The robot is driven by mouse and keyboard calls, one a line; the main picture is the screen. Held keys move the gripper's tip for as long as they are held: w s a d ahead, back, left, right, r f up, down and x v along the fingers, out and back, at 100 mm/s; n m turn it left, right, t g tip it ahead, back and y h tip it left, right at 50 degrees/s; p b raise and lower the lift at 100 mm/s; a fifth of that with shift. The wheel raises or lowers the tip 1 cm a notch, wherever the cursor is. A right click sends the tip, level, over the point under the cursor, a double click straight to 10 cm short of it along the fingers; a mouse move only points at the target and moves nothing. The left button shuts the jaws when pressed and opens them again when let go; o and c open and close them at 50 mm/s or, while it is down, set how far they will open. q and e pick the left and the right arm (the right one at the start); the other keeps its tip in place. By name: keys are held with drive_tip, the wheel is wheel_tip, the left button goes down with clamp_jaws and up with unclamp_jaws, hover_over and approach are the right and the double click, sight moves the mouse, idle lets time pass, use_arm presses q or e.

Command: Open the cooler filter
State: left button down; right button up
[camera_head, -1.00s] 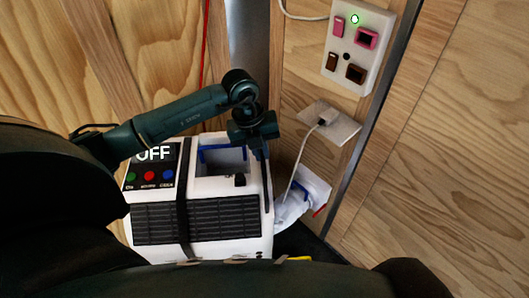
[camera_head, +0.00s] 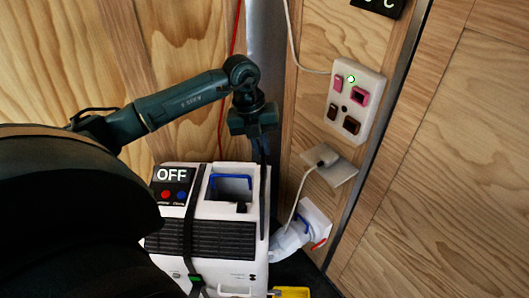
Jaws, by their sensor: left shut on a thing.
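The white cooler (camera_head: 237,268) stands against the wood wall, with a black front grille (camera_head: 222,238) and a display (camera_head: 171,176) reading OFF. Its top has a rectangular opening with a blue handle-like frame (camera_head: 231,176) at the back of it. My left gripper (camera_head: 260,150) points down over the cooler's right rear edge. It is shut on what looks like a thin dark strip (camera_head: 263,205) running down along the cooler's right side; the fingertips are too dark to make out the grip exactly. The right gripper is not in view.
A white hose piece (camera_head: 290,238) with a blue clip joins the cooler's right side to the wall. A plug cable (camera_head: 298,195) runs up to a wall socket (camera_head: 340,172). A switch panel (camera_head: 354,104) is above. A black strap (camera_head: 189,235) crosses the cooler.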

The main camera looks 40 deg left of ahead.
use_arm(q)
wheel_tip(320, 180, up, 6)
drive_tip(key=p, duration=0.2)
drive_tip(key=shift+r+p, duration=0.25)
drive_tip(key=shift+p, duration=0.05)
drive_tip(key=shift+w+a+r, duration=0.1)
drive_tip(key=shift+w, duration=0.05)
drive_tip(key=c, duration=1.7)
unclamp_jaws()
drive_tip(key=shift+o, duration=0.9)
wheel_tip(320, 180, up, 13)
drive_tip(key=s+a+b, duration=0.1)
drive_tip(key=a, duration=0.1)
drive_tip(key=shift+s, duration=0.35)
